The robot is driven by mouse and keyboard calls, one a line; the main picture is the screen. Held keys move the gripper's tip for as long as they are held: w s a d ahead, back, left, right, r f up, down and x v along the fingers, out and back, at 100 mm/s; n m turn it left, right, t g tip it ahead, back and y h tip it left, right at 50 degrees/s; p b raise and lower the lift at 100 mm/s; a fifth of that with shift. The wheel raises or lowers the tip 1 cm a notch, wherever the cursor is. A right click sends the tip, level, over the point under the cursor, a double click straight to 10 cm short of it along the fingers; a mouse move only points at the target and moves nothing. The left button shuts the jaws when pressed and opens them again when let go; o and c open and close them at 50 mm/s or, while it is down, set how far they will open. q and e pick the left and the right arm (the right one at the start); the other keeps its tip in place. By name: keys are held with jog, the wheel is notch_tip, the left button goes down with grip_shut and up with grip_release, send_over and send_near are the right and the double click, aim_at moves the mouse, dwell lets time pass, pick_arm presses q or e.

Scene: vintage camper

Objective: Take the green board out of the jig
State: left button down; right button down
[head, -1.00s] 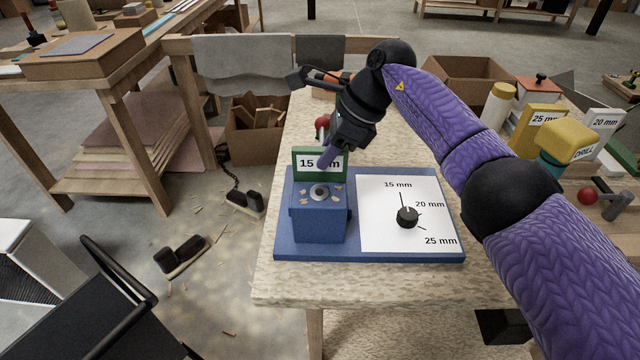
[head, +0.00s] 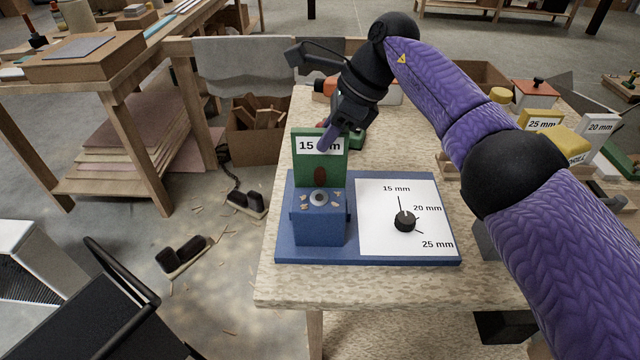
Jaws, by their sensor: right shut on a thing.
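The green board (head: 312,174) has a white "15 mm" label and a dark reddish oval spot below it. It stands upright at the back of the blue jig (head: 320,228), its lower end hidden behind the jig's block. My right gripper (head: 326,138) is shut on the top of the board, with a finger covering part of the label. The jig's base carries a white panel with a black knob (head: 405,221) and marks for 15, 20 and 25 mm. My left gripper is not in view.
The jig sits on a pale wooden table (head: 350,288). An orange and green item partly shows behind my gripper. The table's front strip is clear.

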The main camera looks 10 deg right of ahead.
jog(key=shift+r+p, duration=0.4)
jog(key=shift+r, duration=0.45)
jog(key=shift+r, duration=0.3)
notch_tip(320, 180, up, 7)
jog(key=p, duration=0.6)
jog(key=shift+f, duration=0.3)
